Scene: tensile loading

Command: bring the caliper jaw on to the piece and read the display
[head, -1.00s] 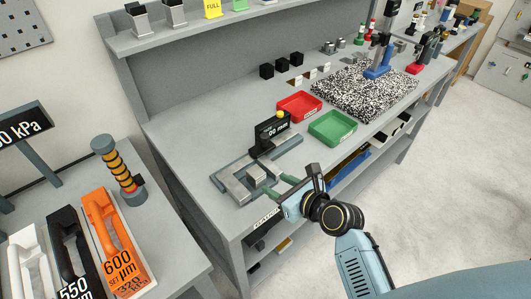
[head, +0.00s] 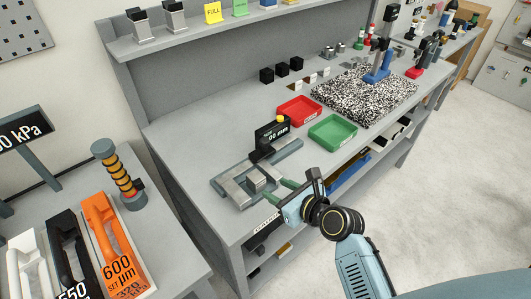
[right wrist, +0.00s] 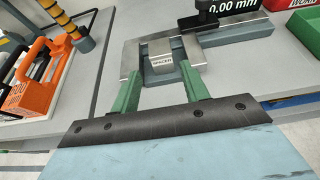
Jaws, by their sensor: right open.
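The caliper lies flat on the bench as a grey steel frame (head: 228,188), with a black display (head: 272,135) on a stand at its back. The display reads "0,00 mm" (right wrist: 232,6) in the right wrist view. The piece, a small grey block (head: 256,178), sits between the caliper's two jaws; its label is too small to read surely. In the right wrist view the block (right wrist: 162,56) lies ahead of my right gripper (right wrist: 160,80). That gripper is open, its green fingertips apart near the left and right jaws; contact cannot be told. My left gripper is out of view.
A red tray (head: 299,121) and a green tray (head: 350,142) stand right of the caliper. A speckled plate (head: 345,100) lies beyond them. An orange gauge block (head: 100,235) and a coil-wrapped post (head: 117,172) stand on the separate left table.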

